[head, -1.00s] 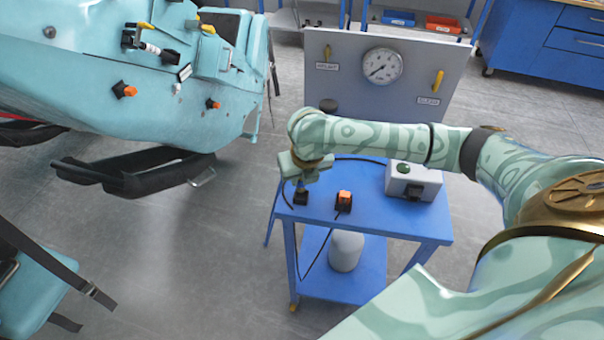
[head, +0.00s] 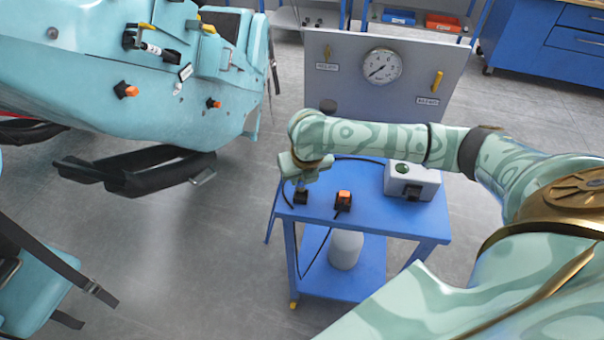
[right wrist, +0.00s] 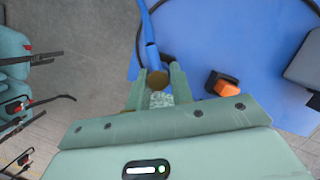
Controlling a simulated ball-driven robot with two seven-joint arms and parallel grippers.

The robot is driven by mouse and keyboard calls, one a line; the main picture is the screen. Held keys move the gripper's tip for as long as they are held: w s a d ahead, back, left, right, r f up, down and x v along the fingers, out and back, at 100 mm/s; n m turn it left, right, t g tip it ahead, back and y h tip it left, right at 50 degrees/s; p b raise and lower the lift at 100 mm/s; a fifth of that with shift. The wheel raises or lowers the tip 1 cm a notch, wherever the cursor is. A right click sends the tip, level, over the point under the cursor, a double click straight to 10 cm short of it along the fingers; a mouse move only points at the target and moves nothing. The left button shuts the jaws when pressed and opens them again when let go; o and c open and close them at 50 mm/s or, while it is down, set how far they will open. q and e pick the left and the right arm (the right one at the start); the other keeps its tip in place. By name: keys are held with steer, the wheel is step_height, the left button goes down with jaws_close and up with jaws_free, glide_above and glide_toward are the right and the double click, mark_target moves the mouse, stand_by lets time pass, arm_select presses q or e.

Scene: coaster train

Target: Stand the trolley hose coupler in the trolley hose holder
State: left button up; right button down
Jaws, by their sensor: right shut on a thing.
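My right gripper (head: 301,182) is over the left part of the blue trolley top. A small black block (head: 300,197), which looks like the trolley hose holder, stands on the trolley just below the gripper in the head view. I cannot tell whether the coupler touches it. The coupler is mostly hidden by the gripper in the head view. My left gripper is not in view.
A black block with an orange top (head: 343,201) stands right of the gripper; it also shows in the right wrist view (right wrist: 227,86). A grey box with a green button (head: 411,181) is farther right. A grey gauge panel (head: 340,84) rises behind. The front trolley top is clear.

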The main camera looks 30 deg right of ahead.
mark_target(302, 186)
steer(key=shift+f+b, duration=0.35)
steer(key=shift+f, duration=1.2)
stand_by(0.7)
steer(key=c, duration=1.1)
jaws_free()
steer(key=shift+c, duration=0.2)
steer(key=p+v, duration=0.6)
steer(key=v, duration=1)
steer(key=shift+s+a+r, duration=0.1)
steer(key=shift+s+a, duration=0.05)
